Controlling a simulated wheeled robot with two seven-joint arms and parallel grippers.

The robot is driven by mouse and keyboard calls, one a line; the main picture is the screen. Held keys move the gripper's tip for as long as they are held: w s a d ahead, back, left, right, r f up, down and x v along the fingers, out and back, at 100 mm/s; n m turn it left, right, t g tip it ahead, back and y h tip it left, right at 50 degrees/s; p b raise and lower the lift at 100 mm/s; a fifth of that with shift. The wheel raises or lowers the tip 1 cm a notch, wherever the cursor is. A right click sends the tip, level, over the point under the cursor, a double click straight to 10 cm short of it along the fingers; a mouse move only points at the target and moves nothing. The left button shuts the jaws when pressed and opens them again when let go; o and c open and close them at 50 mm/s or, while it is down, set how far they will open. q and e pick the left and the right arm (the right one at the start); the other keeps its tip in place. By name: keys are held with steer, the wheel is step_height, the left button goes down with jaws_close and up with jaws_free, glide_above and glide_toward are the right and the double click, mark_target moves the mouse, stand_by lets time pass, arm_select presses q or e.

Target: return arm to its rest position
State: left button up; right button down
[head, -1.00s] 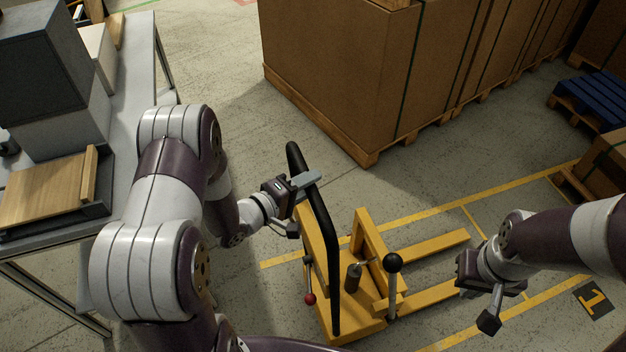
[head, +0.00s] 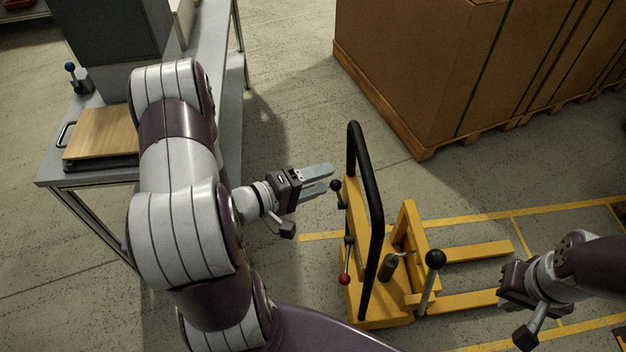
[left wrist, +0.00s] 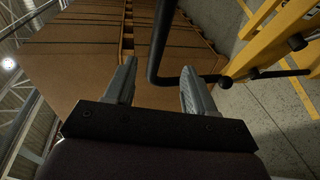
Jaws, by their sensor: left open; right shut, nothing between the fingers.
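My left gripper (head: 326,178) is open and empty in the head view, just left of the black push handle (head: 375,220) of a yellow pallet truck (head: 385,313). A small dark knob sits by its fingertips; I cannot tell whether they touch. In the left wrist view the two fingers (left wrist: 158,88) are spread apart, with the black handle (left wrist: 158,45) beyond them and the yellow frame (left wrist: 270,35) at upper right. My right gripper (head: 507,300) is at the right of the head view, above the truck's fork ends. Its fingers are hard to make out.
A grey workbench (head: 230,110) with a wooden board (head: 103,133) stands at the left. Large cardboard boxes (head: 430,60) on pallets stand at the back right. Black-knobbed (head: 435,259) and red-knobbed (head: 344,280) levers stick out of the truck. Floor between bench and boxes is clear.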

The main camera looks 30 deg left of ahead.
arm_select(q)
steer(key=shift+s+a+r, duration=0.15)
steer(key=shift+s+a, duration=0.25)
steer(key=shift+s, duration=0.2)
